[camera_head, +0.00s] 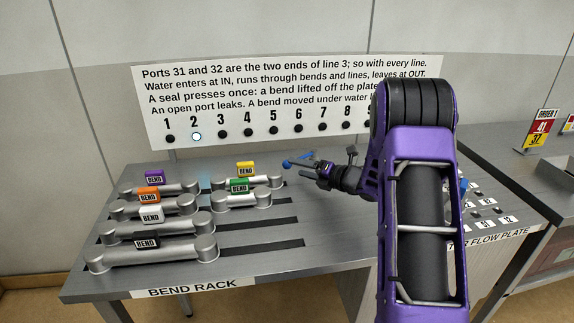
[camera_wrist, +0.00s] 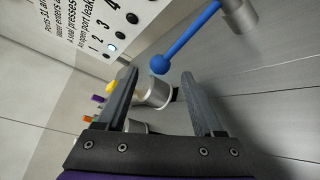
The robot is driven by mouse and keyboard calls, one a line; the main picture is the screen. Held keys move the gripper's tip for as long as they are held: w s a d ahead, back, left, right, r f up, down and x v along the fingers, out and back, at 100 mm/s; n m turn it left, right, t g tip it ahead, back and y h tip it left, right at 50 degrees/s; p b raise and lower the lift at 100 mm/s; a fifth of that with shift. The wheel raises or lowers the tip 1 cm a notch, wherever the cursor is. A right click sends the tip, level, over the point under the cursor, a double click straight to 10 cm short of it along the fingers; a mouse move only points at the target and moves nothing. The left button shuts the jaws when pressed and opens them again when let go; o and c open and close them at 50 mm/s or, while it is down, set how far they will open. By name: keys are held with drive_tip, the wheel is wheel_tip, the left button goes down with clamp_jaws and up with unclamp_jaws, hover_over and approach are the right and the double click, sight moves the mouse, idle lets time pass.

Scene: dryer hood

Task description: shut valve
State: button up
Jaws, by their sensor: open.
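The valve has a blue lever with a round ball end (camera_wrist: 185,40) and a grey cylindrical body (camera_wrist: 240,15) at the top of the wrist view. In the head view the blue lever (camera_head: 297,162) shows small at the right end of the rack. My gripper (camera_head: 309,173) is open and points left, close to the lever. In the wrist view my gripper (camera_wrist: 160,76) has its two fingers apart, with the ball end just beyond and between the tips. Nothing is held. I cannot tell whether a finger touches the lever.
The bend rack (camera_head: 255,283) carries several grey bends with coloured tags at left. A sign (camera_head: 270,75) with numbered dots stands behind; the dot under 2 (camera_head: 196,137) is lit. A flow plate (camera_head: 490,238) lies at right, partly hidden by my arm.

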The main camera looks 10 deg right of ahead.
sight(287, 164)
drive_tip(key=x, duration=0.6)
clamp_jaws()
idle(1.3)
